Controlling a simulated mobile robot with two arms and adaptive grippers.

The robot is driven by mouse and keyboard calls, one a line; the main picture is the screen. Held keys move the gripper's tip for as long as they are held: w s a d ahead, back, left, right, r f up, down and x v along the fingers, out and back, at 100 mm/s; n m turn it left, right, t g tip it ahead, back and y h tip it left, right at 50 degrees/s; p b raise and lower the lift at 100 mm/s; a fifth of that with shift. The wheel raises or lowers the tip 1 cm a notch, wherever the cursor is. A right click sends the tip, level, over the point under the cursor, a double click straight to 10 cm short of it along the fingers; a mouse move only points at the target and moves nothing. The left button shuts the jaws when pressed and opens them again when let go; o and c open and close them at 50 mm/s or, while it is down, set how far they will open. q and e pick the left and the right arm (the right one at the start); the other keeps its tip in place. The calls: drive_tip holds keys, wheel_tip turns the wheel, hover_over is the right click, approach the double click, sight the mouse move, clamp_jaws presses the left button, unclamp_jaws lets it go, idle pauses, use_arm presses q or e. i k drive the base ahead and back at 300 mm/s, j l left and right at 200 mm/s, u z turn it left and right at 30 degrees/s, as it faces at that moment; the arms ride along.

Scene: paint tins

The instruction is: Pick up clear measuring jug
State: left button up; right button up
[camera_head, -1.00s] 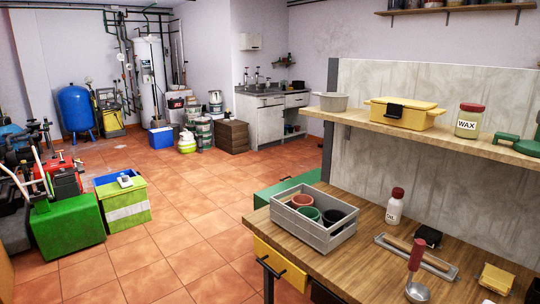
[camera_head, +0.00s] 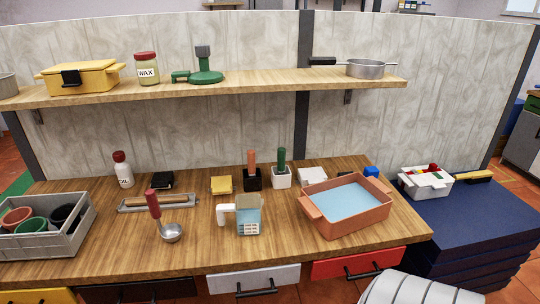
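The clear measuring jug (camera_head: 247,215) stands on the wooden workbench (camera_head: 110,250), near the middle. It is see-through with bluish markings low on its side, and its pale handle points left. It looks upright. Neither of my grippers shows in the head view.
The ladle (camera_head: 171,232) lies left of the jug, and a terracotta tub of blue liquid (camera_head: 313,222) stands close on its right. Two handled tools in a black block (camera_head: 252,180) and a white block (camera_head: 281,178) stand behind. A shelf (camera_head: 220,88) runs above. Bench in front is clear.

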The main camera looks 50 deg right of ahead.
sight(248, 208)
drive_tip(key=z, duration=1.4)
